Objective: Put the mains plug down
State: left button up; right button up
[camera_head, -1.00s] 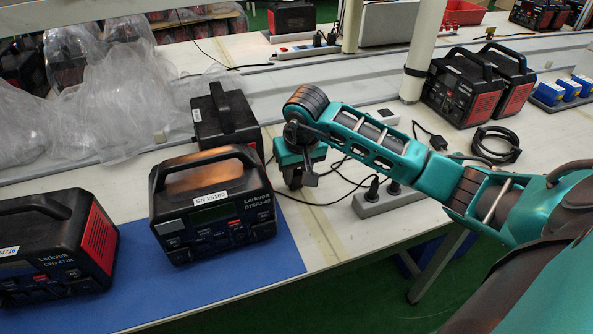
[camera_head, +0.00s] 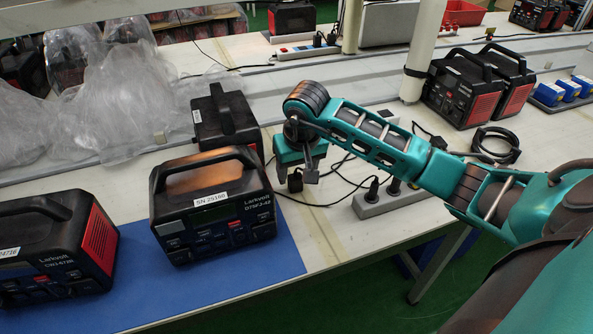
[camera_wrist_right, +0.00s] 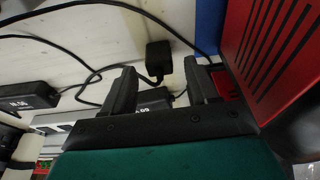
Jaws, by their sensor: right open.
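The mains plug (camera_wrist_right: 158,57) is a small black block on a cable. In the right wrist view it is on the pale bench top, just beyond the fingertips and not clasped. In the head view the plug (camera_head: 295,183) shows just under my right gripper (camera_head: 302,168), right of the front power station. My right gripper (camera_wrist_right: 160,70) is open, with its two dark fingers apart and the plug between and ahead of them. My left gripper is not in view.
The Larkvolt power station (camera_head: 214,205) stands on a blue mat (camera_head: 265,262) close to the left of my gripper. A grey socket strip (camera_head: 385,202) with plugs lies to the right. Cables (camera_head: 325,203) cross the bench between them. Another power station (camera_head: 226,120) stands behind.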

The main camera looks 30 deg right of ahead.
pick_arm(q)
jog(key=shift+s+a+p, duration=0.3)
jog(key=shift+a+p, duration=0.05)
jog(key=shift+p, duration=0.1)
pick_arm(e)
jog(key=v, duration=1.1)
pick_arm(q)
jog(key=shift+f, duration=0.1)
pick_arm(e)
jog(key=shift+f, duration=0.1)
